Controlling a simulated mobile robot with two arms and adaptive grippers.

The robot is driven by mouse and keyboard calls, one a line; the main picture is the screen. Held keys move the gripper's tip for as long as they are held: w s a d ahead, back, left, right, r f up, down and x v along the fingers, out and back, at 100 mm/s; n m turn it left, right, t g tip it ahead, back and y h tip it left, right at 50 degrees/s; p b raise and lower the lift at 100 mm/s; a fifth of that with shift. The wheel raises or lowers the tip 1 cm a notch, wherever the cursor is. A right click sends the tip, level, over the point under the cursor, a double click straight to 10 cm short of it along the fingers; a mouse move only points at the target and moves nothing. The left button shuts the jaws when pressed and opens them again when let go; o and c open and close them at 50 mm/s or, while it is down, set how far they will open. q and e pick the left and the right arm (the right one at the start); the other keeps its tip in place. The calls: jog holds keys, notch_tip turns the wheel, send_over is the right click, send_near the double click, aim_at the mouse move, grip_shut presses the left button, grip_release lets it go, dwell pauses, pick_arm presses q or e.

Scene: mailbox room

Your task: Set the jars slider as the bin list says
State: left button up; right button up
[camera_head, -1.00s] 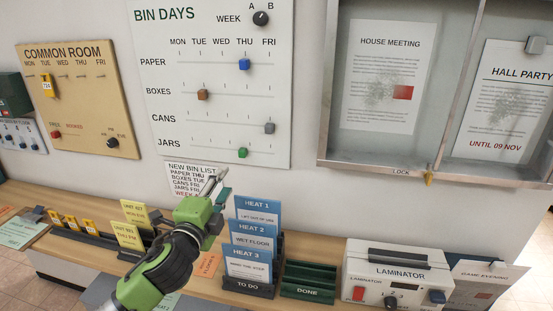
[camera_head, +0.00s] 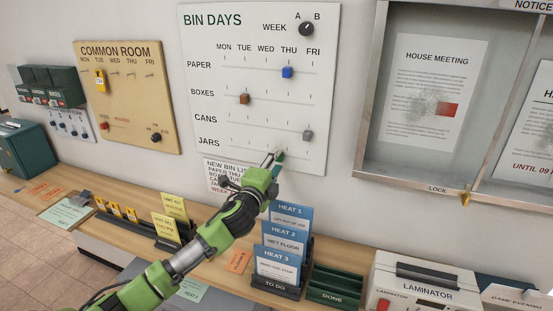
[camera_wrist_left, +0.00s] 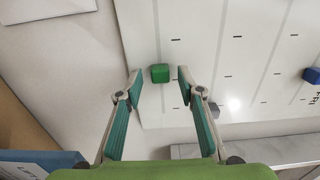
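The BIN DAYS board (camera_head: 205,120) hangs on the wall with rows for paper, boxes, cans and jars. The green jars slider (camera_wrist_left: 160,73) is at the THU mark in the bottom row; in the head view my gripper partly hides it. My left gripper (camera_head: 272,160) reaches up to it from below left. In the left wrist view its open fingers (camera_wrist_left: 160,84) stand apart on either side of the green slider, with gaps on both sides. The NEW BIN LIST (camera_head: 222,172) hangs below the board, partly covered by my gripper. My right gripper is not in view.
The blue paper slider (camera_head: 288,72) is at THU, the brown boxes slider (camera_head: 244,98) at TUE, the grey cans slider (camera_head: 308,135) at FRI. The week knob (camera_head: 306,28) is above. Blue HEAT cards (camera_head: 288,238) stand on the shelf below my arm.

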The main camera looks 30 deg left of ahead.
aim_at(309, 160)
pick_arm(q)
jog(key=shift+w, duration=0.35)
grip_shut()
jog(key=d, duration=0.2)
jog(key=w+d, duration=0.1)
jog(key=d, duration=0.2)
jog(key=w+d, duration=0.1)
jog(key=d, duration=0.2)
jog(key=shift+d, duration=0.15)
jog(key=shift+s, duration=0.1)
jog(key=shift+f, duration=0.1)
grip_release()
